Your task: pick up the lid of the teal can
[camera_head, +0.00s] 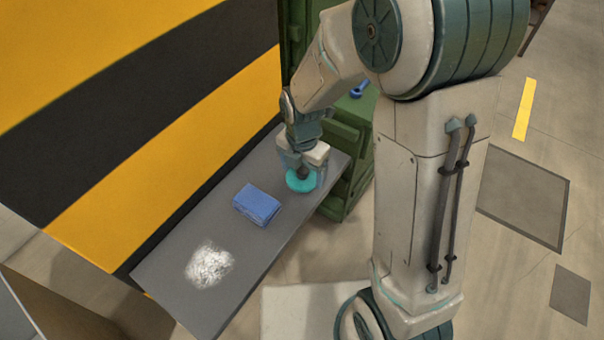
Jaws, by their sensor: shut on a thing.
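The teal can (301,184) is at the far right part of a narrow grey bench, seen from above as a round teal shape. My gripper (303,172) points down at its top, with a dark knob-like part between the fingers. The gripper is shut on the lid, which the fingers and wrist largely cover. I cannot tell whether the lid is touching the can or apart from it.
A blue folded cloth or box (257,204) lies on the grey bench (176,272), left of the can. A white powdery patch (209,264) is nearer. A striped yellow and black wall (120,110) runs behind. A green cabinet (348,150) stands at the bench's right end.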

